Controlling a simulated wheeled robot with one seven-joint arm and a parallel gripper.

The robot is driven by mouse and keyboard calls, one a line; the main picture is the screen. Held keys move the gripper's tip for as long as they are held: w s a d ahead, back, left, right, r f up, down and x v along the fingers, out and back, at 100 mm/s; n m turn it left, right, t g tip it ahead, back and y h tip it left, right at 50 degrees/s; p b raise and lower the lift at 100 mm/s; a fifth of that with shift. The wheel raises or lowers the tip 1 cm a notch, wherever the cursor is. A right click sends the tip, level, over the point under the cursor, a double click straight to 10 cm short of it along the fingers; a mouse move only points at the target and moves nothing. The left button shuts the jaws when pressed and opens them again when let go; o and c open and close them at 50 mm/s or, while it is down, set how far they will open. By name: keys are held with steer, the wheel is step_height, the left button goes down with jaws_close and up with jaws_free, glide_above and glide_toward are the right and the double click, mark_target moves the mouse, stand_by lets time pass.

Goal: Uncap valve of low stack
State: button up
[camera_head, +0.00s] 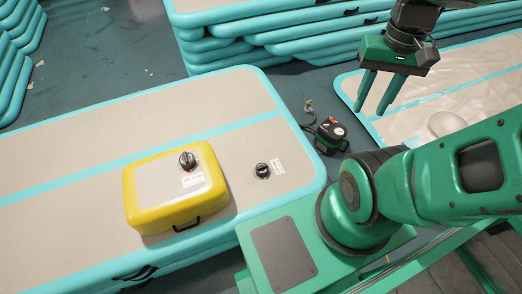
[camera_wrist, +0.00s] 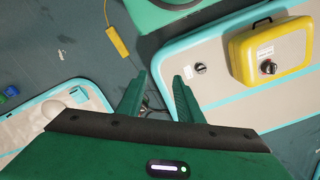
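The low stack (camera_head: 90,140) is a grey inflatable track with teal edges, lying in front of me in the head view. Its black valve (camera_head: 262,170) sits near the right end, beside a small white label; the wrist view shows this valve too (camera_wrist: 200,68). From here the valve looks closed by a black cap, though detail is small. My gripper (camera_head: 378,108) is raised at the upper right in the head view, away from the valve. Its two green fingers are apart with nothing between them, as the wrist view also shows (camera_wrist: 160,90).
A yellow inflatable block (camera_head: 140,205) with its own black valve (camera_head: 187,160) lies on the low stack, left of the stack valve. A black pump (camera_head: 331,135) with a hose stands on the floor. A taller stack (camera_head: 235,28) is behind. A flat, deflated track (camera_head: 470,85) lies right.

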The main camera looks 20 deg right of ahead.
steer(key=o, duration=0.5)
steer(key=shift+s+r, duration=0.15)
steer(key=shift+s, duration=0.2)
steer(key=shift+o, duration=0.9)
steer(key=w+f+n+h, duration=0.1)
steer(key=w+f, duration=0.2)
steer(key=w, duration=0.3)
steer(key=w+f+n, duration=0.1)
steer(key=w+f, duration=0.3)
steer(key=w, duration=0.1)
steer(key=n, duration=0.4)
glide_above(262, 165)
step_height(262, 165, down, 34)
steer(key=shift+s+a+f+y, duration=0.1)
steer(key=shift+f+y, duration=0.3)
steer(key=shift+f, duration=0.25)
step_height(262, 165, down, 10)
steer(key=shift+f, duration=0.15)
